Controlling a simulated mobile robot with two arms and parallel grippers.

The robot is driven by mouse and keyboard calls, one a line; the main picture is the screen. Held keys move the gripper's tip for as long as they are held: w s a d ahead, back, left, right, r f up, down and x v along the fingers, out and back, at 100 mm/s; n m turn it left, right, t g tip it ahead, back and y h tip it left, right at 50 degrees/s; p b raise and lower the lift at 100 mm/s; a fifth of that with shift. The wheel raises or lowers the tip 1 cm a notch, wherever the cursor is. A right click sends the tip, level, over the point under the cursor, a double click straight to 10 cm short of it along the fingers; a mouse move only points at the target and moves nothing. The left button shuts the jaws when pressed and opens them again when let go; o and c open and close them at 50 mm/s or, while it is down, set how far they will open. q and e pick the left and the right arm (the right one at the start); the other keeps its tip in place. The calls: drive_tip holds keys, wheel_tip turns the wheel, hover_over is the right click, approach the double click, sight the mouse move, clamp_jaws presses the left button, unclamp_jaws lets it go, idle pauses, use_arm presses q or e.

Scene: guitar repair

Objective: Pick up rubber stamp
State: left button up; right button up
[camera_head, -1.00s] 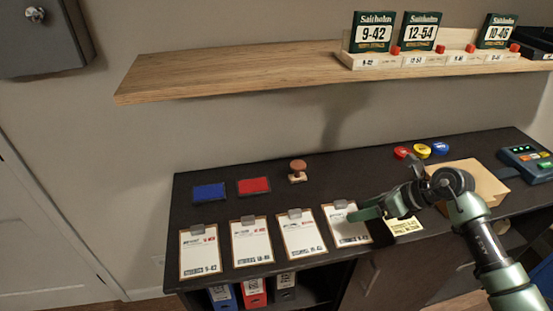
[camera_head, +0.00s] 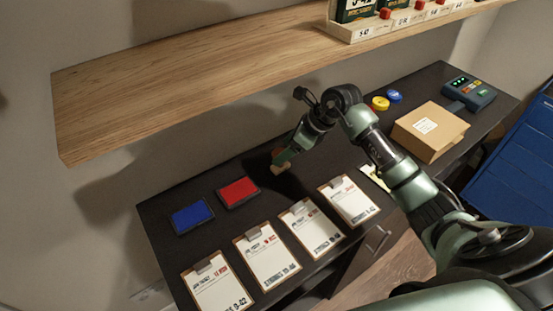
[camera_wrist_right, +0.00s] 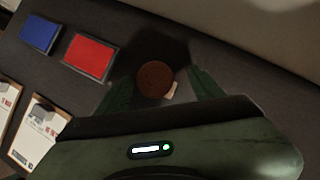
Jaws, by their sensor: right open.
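The rubber stamp (camera_wrist_right: 155,79) shows in the right wrist view from above as a round brown knob with a bit of pale base beside it. In the head view the stamp (camera_head: 279,158) is mostly hidden by my right gripper (camera_head: 285,157). In the right wrist view the two green fingers of the right gripper (camera_wrist_right: 160,88) are apart, one on each side of the knob, with visible gaps. The right gripper is open. The left gripper is in neither view.
A red ink pad (camera_head: 239,192) and a blue ink pad (camera_head: 192,216) lie left of the stamp on the dark desk (camera_head: 165,250). Several clipboards line the front edge. A cardboard box (camera_head: 430,131) stands to the right. A wooden shelf (camera_head: 180,80) hangs above.

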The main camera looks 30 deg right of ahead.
sight(276, 171)
drive_tip(key=shift+w+a+f+p, duration=0.1)
drive_tip(key=shift+a+f+p, duration=0.2)
drive_tip(key=shift+f, duration=0.05)
drive_tip(key=p+x, duration=0.1)
drive_tip(key=x, duration=0.2)
drive_tip(key=shift+a+f, duration=0.25)
drive_tip(key=shift+a, duration=0.05)
drive_tip(key=shift+w+f, duration=0.2)
drive_tip(key=shift+f, duration=0.15)
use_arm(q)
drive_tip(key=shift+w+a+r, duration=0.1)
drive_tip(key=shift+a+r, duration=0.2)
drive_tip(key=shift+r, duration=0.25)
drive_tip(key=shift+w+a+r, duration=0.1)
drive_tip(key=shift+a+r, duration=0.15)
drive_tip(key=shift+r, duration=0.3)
use_arm(e)
drive_tip(key=shift+c, duration=0.3)
drive_tip(key=c, duration=1.4)
drive_tip(key=shift+o, duration=0.2)
